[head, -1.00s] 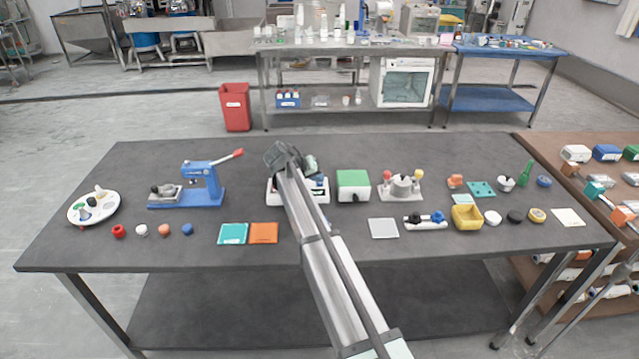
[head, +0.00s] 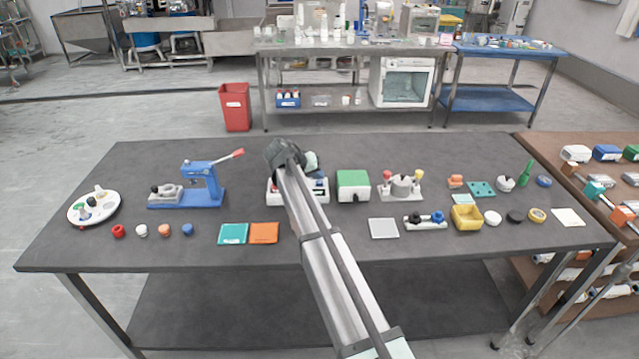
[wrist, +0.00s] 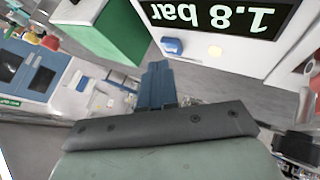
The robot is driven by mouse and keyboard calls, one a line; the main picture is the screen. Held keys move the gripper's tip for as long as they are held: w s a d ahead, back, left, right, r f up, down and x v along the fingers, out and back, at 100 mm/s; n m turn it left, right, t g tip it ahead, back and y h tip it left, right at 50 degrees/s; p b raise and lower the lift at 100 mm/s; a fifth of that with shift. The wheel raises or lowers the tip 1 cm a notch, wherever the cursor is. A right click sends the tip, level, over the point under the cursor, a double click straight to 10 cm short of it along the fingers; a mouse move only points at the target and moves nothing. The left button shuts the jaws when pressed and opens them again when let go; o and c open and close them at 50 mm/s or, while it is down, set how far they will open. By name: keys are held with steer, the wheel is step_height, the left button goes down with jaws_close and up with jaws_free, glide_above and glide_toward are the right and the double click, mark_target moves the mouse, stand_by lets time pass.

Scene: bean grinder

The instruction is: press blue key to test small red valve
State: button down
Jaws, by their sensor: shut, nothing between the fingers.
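A white device (head: 275,197) stands near the middle of the table, partly hidden by my arm. In the wrist view its display (wrist: 215,15) reads "1.8 bar", upside down. In the head view the fingertips are hidden. A red knob (head: 387,175) sits on a fixture to the right; I cannot tell if it is the small red valve.
A green-and-white box (head: 353,186) stands close right of the device. A blue press (head: 202,185) stands to the left. Teal and orange pads (head: 233,234) lie in front.

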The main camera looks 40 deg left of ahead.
mark_target(317, 184)
steer(key=shift+r, duration=0.15)
steer(key=shift+r, duration=2.5)
